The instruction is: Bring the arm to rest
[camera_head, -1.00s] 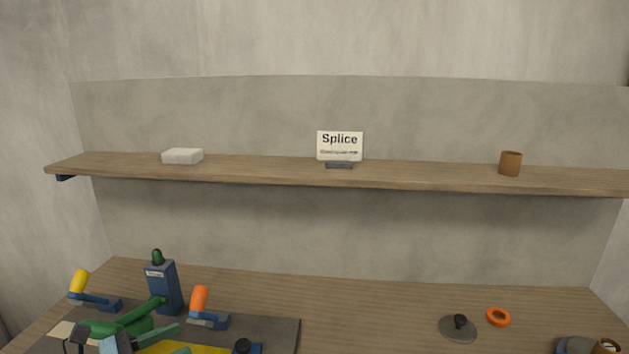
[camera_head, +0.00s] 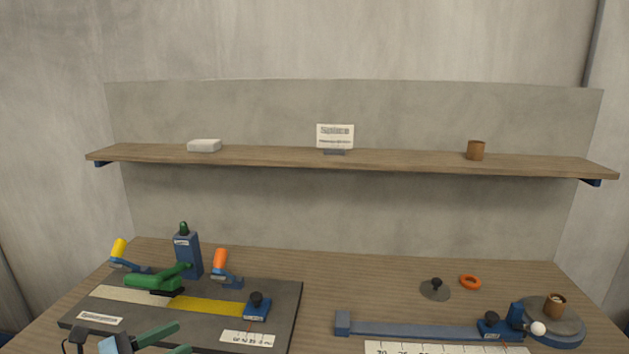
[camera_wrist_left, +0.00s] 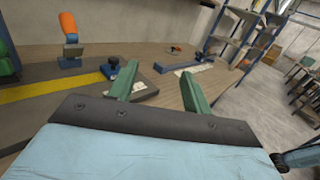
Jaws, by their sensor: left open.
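My left gripper (camera_head: 172,341) is at the lower left of the head view, in front of the dark laminating board (camera_head: 282,312). Its green fingers are apart with nothing between them; the left wrist view shows the same open jaws (camera_wrist_left: 158,86). On the board lie a pale strip (camera_head: 128,294) and a yellow strip (camera_head: 212,304), end to end. A blue clamp with a black knob (camera_head: 257,305) sits at the yellow strip's right end. My right gripper is not in view.
A blue rail (camera_head: 415,330), a round turntable (camera_head: 565,325), a grey disc (camera_head: 435,290) and an orange ring (camera_head: 470,282) are right. The table middle is clear.

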